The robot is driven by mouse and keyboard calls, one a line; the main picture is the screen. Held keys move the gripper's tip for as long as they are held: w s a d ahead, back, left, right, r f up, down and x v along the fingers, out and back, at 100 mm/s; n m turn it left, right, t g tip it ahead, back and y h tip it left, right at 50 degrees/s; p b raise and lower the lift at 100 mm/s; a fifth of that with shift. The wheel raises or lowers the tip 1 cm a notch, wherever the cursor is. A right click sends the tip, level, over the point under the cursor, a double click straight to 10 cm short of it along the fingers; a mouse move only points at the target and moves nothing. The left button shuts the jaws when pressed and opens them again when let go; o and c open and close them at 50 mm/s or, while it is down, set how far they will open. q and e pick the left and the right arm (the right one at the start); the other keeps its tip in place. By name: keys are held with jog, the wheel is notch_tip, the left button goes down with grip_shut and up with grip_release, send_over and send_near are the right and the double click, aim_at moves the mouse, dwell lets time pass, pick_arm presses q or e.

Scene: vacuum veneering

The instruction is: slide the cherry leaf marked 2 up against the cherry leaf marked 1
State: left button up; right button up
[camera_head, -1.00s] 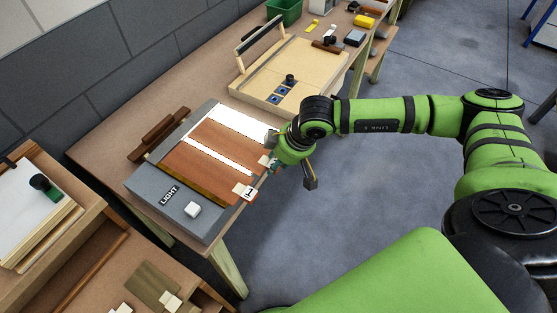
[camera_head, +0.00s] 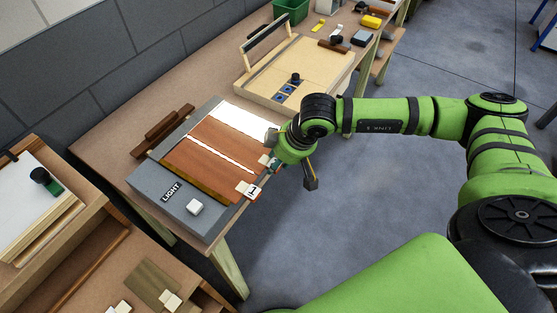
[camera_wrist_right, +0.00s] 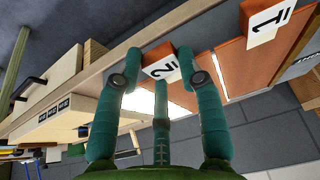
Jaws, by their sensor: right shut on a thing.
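The reddish-brown cherry leaf marked 1 (camera_head: 200,172) lies on the grey light table, and its tab (camera_head: 250,191) with the number sticks out at the front edge. The cherry leaf marked 2 (camera_head: 228,143) lies behind it. A thin, bright strip of light shows between the two leaves, so they are still slightly apart. My right gripper (camera_head: 272,163) is at the table's front edge. In the right wrist view its teal fingers (camera_wrist_right: 163,85) are shut on the tab marked 2 (camera_wrist_right: 160,62); the tab marked 1 (camera_wrist_right: 268,22) is to the right. My left gripper is not in view.
The light table (camera_head: 152,183) has a LIGHT label and a white block (camera_head: 194,207). A brown wooden rest (camera_head: 165,130) stands behind it. A framed board (camera_head: 318,62) is farther along the bench. A stand with stacked sheets (camera_head: 35,205) is at the left.

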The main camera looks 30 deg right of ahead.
jog(key=shift+s+a+b, duration=0.15)
jog(key=shift+a+b, duration=0.05)
jog(key=shift+b, duration=0.1)
dwell(0.5)
jog(key=o, duration=1.2)
